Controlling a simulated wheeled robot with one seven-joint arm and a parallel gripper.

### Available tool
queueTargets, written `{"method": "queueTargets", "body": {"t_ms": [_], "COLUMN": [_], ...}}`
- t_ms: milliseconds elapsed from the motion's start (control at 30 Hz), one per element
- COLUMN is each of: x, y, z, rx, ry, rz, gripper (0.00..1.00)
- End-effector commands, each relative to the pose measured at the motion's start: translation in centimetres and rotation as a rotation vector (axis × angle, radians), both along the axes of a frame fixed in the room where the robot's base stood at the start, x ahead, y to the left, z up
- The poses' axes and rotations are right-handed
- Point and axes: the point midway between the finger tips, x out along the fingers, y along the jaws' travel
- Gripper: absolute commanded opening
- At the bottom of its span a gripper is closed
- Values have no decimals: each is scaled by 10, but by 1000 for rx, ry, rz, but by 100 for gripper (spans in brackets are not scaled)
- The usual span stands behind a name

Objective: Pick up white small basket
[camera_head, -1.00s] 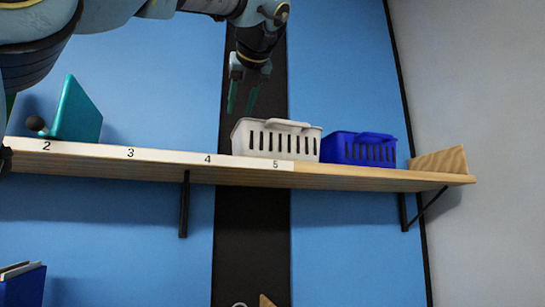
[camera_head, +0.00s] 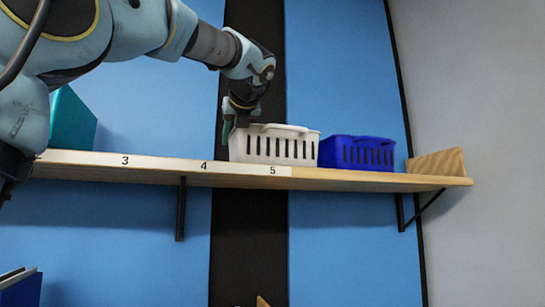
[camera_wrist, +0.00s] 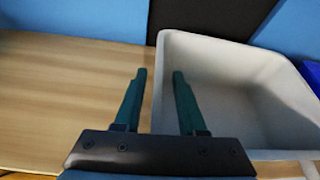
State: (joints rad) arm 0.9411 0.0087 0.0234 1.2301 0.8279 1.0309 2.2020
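The white small basket (camera_head: 274,146) stands upright on the wooden shelf above label 5, with slotted sides. My gripper (camera_head: 236,125) is at its left end, pointing down. In the wrist view, the basket (camera_wrist: 235,72) is empty where it shows. My gripper (camera_wrist: 159,74) is open there, with one green finger outside the basket's left wall and the other inside. The wall lies between the fingers, with gaps visible, so they are not closed on it. In the head view, the inside finger is hidden by the basket.
A blue basket (camera_head: 357,152) stands close to the right of the white one. A wooden bookend (camera_head: 437,163) is at the shelf's right end. A teal upright object (camera_head: 73,122) is at the left, partly behind my arm. The shelf (camera_head: 150,166) between it and the white basket looks clear.

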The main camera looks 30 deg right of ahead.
Motion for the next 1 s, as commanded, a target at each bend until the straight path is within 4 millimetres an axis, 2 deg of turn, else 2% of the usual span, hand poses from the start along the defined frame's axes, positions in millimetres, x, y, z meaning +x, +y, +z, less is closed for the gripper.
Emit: {"method": "queueTargets", "body": {"t_ms": [100, 467, 1000], "x": [0, 0, 0], "y": [0, 0, 0], "z": [0, 0, 0], "rx": [0, 0, 0], "ry": [0, 0, 0], "rz": [0, 0, 0], "gripper": [39, 0, 0]}}
